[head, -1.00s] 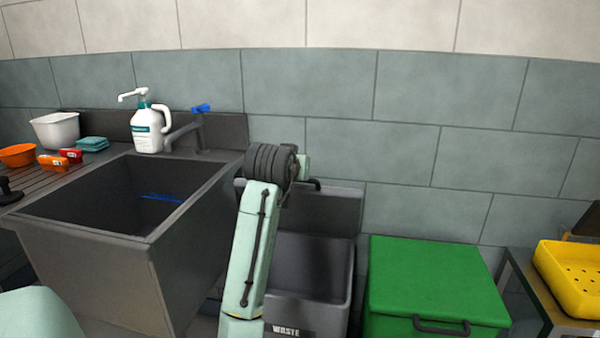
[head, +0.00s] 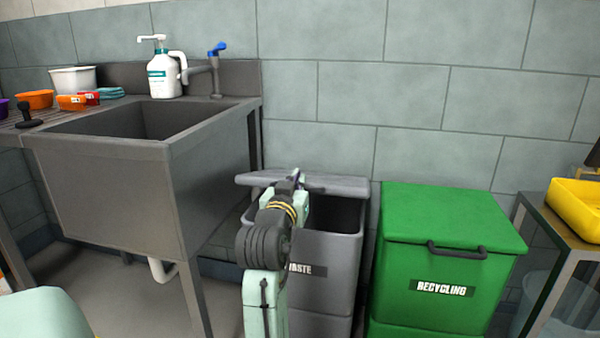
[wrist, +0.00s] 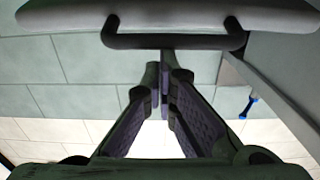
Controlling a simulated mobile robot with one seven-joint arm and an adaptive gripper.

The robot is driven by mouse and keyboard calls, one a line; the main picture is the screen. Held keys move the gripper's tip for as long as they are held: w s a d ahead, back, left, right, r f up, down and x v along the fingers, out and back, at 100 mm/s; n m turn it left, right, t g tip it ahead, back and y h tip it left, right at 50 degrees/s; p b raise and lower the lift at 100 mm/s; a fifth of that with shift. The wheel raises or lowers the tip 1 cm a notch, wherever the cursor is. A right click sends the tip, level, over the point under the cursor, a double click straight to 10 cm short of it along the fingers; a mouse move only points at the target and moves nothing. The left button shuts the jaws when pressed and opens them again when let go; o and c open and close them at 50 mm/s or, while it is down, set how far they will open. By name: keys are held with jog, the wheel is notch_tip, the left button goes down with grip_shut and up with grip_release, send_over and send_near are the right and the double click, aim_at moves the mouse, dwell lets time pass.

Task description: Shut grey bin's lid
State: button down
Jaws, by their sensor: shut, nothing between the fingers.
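The grey bin (head: 336,246), labelled WASTE, stands between the sink and the green bin. Its grey lid (head: 340,185) is partly lowered, close to level but still above the rim. A dark gap into the bin shows under it at the right. My gripper (head: 296,176) is at the lid, and my arm hides the bin's left front. In the wrist view, the lid's edge (wrist: 70,16) and its dark handle (wrist: 172,41) cross the top of the picture. My shut, empty fingers (wrist: 164,72) point at the handle; I cannot tell whether they touch it.
The green recycling bin (head: 440,212), with its lid down, stands close on the right. The steel sink (head: 110,190) is on the left, with a soap bottle (head: 164,75) behind it. A yellow basket (head: 578,208) sits on a side table at far right.

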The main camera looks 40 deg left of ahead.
jog(key=shift+s+d+f+b, duration=0.15)
jog(key=shift+s+f+b, duration=0.15)
jog(key=shift+f, duration=0.55)
jog(key=shift+s+d+f+b, duration=0.15)
jog(key=shift+s+f+b, duration=0.1)
jog(key=shift+f, duration=0.6)
